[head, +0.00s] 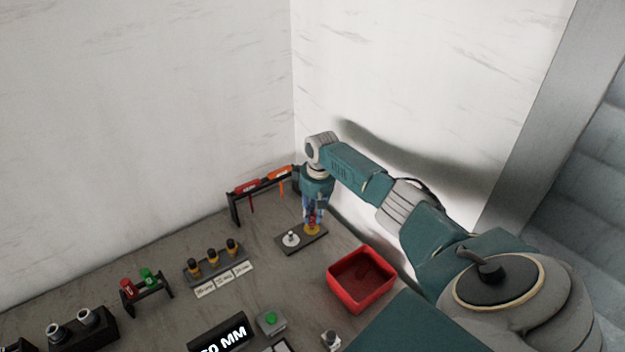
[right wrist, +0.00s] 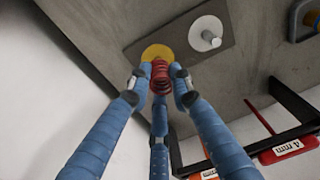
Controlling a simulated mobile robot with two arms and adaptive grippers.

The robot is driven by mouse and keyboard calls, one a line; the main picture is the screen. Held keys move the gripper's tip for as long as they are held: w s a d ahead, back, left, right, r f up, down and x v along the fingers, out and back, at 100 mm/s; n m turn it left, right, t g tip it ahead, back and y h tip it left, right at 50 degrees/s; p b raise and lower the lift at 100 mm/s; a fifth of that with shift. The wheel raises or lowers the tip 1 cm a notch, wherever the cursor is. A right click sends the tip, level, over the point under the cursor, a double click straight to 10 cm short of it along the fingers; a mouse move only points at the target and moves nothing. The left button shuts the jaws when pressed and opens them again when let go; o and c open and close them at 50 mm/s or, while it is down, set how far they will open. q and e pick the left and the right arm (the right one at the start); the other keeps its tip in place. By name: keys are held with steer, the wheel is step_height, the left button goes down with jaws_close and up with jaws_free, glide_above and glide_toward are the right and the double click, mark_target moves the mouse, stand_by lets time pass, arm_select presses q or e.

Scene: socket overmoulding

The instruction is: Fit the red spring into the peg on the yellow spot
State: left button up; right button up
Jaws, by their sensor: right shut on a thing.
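My right gripper (head: 313,218) points down over the dark plate (head: 287,249) near the back corner. In the right wrist view its blue fingers (right wrist: 158,76) are shut on the red spring (right wrist: 160,78), held at the yellow spot (right wrist: 155,50). The yellow spot also shows under the gripper in the head view (head: 312,232). The peg on it is hidden, and I cannot tell whether the spring is around it. A pale peg (right wrist: 212,39) stands on the white spot (right wrist: 203,26) beside it. My left gripper is not in view.
A black rack (head: 233,211) with red and orange-handled tools stands close behind the plate, against the wall. A red bin (head: 346,298) stands to the front right. A holder with yellow-and-black pieces (head: 213,255) is to the left. A green button box (head: 271,321) is nearer.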

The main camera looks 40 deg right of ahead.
steer(key=shift+f+b, duration=0.75)
steer(key=shift+f, duration=0.35)
steer(key=shift+c, duration=0.2)
steer(key=o, duration=1.1)
steer(key=shift+c, duration=0.2)
steer(key=shift+r, duration=0.1)
step_height(320, 180, up, 12)
steer(key=s, duration=0.1)
steer(key=shift+s, duration=0.2)
